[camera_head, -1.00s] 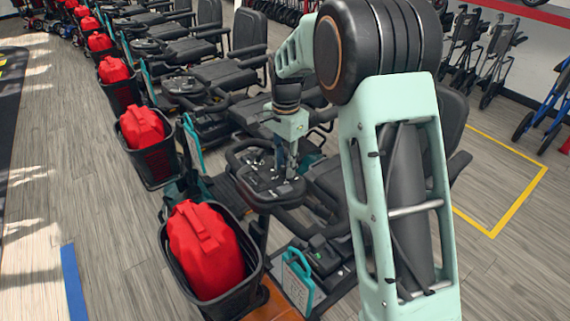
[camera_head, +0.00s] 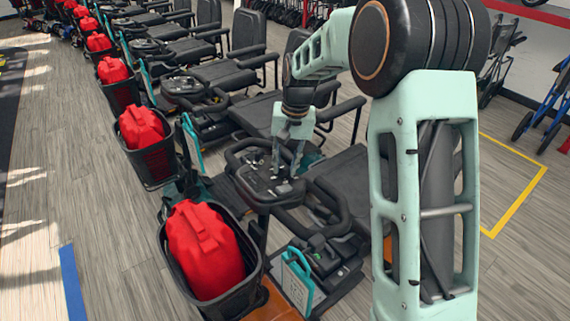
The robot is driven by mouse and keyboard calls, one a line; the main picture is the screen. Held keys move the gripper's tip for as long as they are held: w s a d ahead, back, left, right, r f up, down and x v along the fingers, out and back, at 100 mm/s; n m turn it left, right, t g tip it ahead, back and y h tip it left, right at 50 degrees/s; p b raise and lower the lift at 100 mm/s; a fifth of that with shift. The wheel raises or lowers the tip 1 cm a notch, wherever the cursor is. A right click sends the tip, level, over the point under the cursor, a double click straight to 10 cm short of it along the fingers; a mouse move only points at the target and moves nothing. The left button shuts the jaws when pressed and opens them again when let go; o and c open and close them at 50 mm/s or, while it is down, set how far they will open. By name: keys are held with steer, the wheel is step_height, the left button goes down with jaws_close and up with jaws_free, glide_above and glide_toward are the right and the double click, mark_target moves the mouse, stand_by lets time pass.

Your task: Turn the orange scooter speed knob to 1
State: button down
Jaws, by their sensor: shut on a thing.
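The nearest scooter shows an orange deck (camera_head: 272,300) low in the frame. Its dark console (camera_head: 262,187) sits inside a black loop handlebar (camera_head: 318,224). My gripper (camera_head: 287,176) points down onto the console's right part. Its two pale fingers show side by side and are shut on the speed knob. The knob itself is too small and too covered by the fingers to make out, and I cannot read its number or pointer.
A red bag (camera_head: 203,250) fills the black front basket (camera_head: 250,277) of this scooter. A black seat (camera_head: 350,187) stands to its right. More scooters with red bags line up behind.

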steer(key=n, duration=0.3)
steer(key=shift+d+n, duration=0.1)
steer(key=shift+n, duration=0.3)
steer(key=n+y, duration=0.1)
steer(key=n, duration=0.2)
steer(key=shift+n, duration=0.3)
steer(key=n, duration=0.3)
steer(key=n+g+p, duration=0.1)
steer(key=n, duration=0.2)
steer(key=shift+w+d+y+p, duration=0.1)
steer(key=shift+w+y+p, duration=0.05)
steer(key=shift+y+p, duration=0.2)
steer(key=n+g+p, duration=0.1)
steer(key=n, duration=0.5)
steer(key=shift+w+n, duration=0.1)
steer(key=shift+n, duration=0.3)
steer(key=n+g+p, duration=0.1)
steer(key=n+p, duration=0.1)
steer(key=n, duration=0.4)
steer(key=shift+n, duration=0.4)
steer(key=c, duration=1.6)
jaws_free()
steer(key=v, duration=1.2)
